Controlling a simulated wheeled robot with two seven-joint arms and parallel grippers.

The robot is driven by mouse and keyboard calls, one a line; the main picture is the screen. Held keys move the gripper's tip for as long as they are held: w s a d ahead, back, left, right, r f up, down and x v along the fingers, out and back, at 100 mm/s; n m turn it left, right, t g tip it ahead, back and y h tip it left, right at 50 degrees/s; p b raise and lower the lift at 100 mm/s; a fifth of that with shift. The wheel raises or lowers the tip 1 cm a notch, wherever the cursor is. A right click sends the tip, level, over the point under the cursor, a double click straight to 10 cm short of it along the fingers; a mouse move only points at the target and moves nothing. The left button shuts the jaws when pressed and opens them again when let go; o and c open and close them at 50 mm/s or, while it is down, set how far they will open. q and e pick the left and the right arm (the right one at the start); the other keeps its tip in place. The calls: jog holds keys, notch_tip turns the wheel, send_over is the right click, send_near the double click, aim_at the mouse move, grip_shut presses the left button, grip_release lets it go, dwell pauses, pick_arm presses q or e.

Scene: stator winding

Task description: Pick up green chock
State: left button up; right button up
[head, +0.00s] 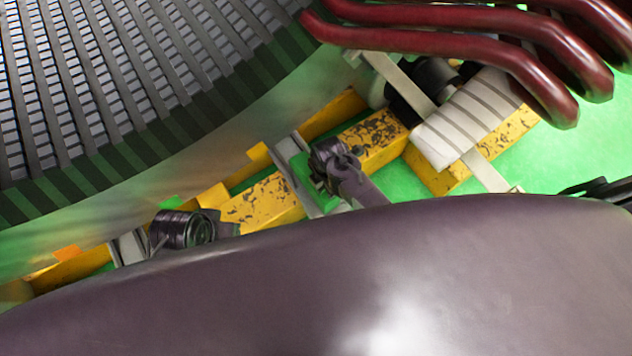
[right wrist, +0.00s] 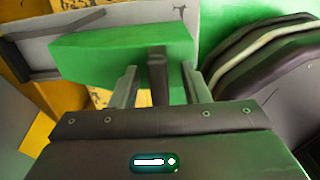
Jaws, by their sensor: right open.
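The green chock (right wrist: 100,55) is a bright green wedge-like block in the upper middle of the right wrist view, lying across in front of a grey plate. My right gripper (right wrist: 159,70) is open, its two grey fingers apart and pointing at the chock's near side. A narrow dark upright bar shows between the fingers against the green; I cannot tell what it belongs to. Whether the fingers touch the chock is unclear. My left gripper cannot be identified in either view.
In the head view the slotted stator ring (head: 100,70) fills the upper left and dark red bars (head: 470,50) the upper right. Yellow beams (head: 380,140) with dark rollers (head: 185,228) run diagonally. A large purple-grey smooth surface covers the bottom. A dark rounded body (right wrist: 275,70) crowds the gripper's right.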

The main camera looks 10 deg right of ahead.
grip_shut()
jog(key=shift+w+r, duration=0.1)
dwell(0.3)
